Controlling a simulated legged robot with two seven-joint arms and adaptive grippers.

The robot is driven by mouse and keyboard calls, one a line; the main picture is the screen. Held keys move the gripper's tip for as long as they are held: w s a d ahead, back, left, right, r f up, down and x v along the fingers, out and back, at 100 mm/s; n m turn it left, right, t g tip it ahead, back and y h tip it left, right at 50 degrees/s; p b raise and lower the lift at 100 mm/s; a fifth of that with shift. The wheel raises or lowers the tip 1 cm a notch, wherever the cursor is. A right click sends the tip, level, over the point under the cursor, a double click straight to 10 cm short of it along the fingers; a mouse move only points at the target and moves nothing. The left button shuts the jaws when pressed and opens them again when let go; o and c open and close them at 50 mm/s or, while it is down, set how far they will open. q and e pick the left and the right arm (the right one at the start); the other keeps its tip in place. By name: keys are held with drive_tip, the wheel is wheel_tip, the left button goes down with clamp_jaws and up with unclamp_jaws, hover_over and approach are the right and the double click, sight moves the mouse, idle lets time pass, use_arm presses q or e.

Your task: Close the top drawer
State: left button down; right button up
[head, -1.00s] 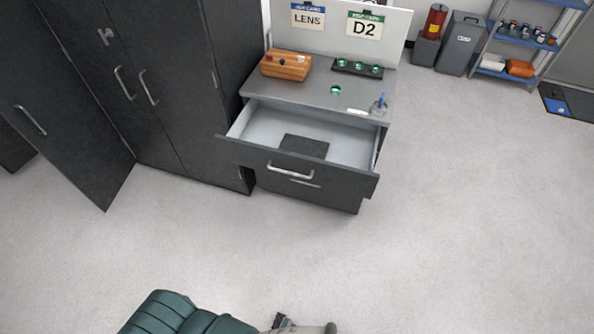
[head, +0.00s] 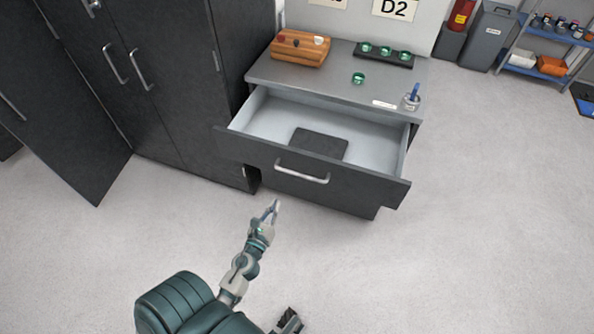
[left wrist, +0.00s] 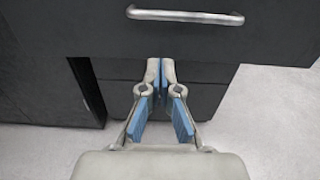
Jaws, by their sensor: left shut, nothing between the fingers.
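The top drawer (head: 240,149) of the dark grey cabinet is pulled out, with a light inner tray and a dark flat pad (head: 318,143) in it. Its silver bar handle (head: 302,172) is on the front panel, and it also shows at the top of the left wrist view (left wrist: 185,16). My left gripper (head: 271,208) is shut and empty, in front of and below the drawer front, apart from it. In the left wrist view its blue-padded fingers (left wrist: 161,82) meet below the handle.
A tall dark cupboard (head: 170,90) stands at left, one door open. The floor in front is clear.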

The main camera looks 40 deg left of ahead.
use_arm(q)
drive_tip(key=p, duration=0.1)
approach(292, 166)
drive_tip(key=x, duration=0.6)
drive_tip(key=shift+w+a+f, duration=0.1)
drive_tip(key=shift+a+f, duration=0.15)
drive_tip(key=shift+w+d+r, duration=0.15)
drive_tip(key=shift+w+d, duration=0.05)
drive_tip(key=shift+w, duration=0.3)
use_arm(e)
drive_tip(key=shift+x, duration=1.85)
